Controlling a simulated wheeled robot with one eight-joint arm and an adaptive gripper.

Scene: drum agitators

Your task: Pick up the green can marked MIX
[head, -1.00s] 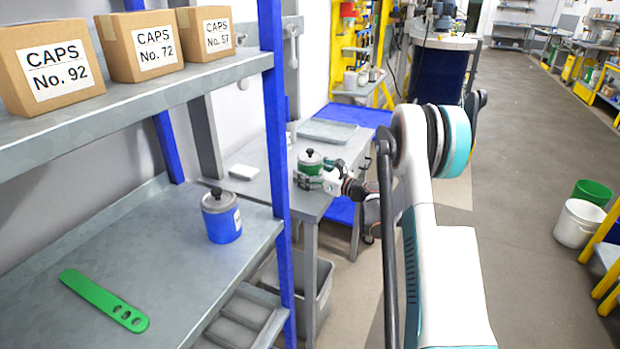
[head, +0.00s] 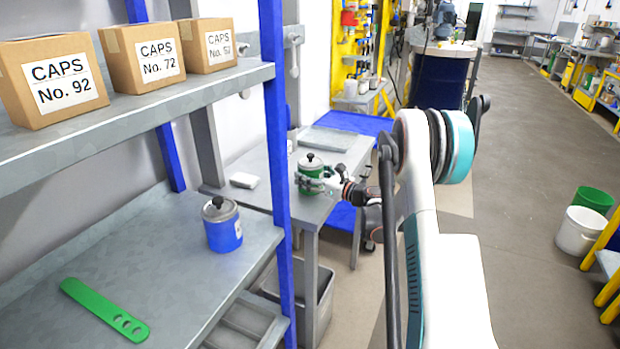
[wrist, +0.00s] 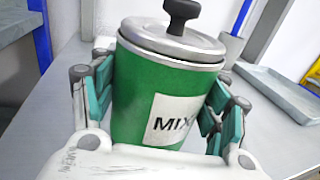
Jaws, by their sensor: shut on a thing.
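The green can (wrist: 140,95) has a grey metal lid with a dark knob and a white label reading MIX. In the wrist view it stands between the fingers of my gripper (wrist: 160,110), which is shut on it from both sides. The head view shows the same green can (head: 310,170) at the front part of the grey table (head: 262,192), with my gripper (head: 318,182) around it. The can looks slightly tilted in the wrist view. Its lower part is hidden by my gripper, so I cannot tell whether its base touches the table.
A blue can (head: 223,230) with a dark knob and a green flat tool (head: 105,308) are on the near shelf. Its blue post (head: 276,150) stands left of my gripper.

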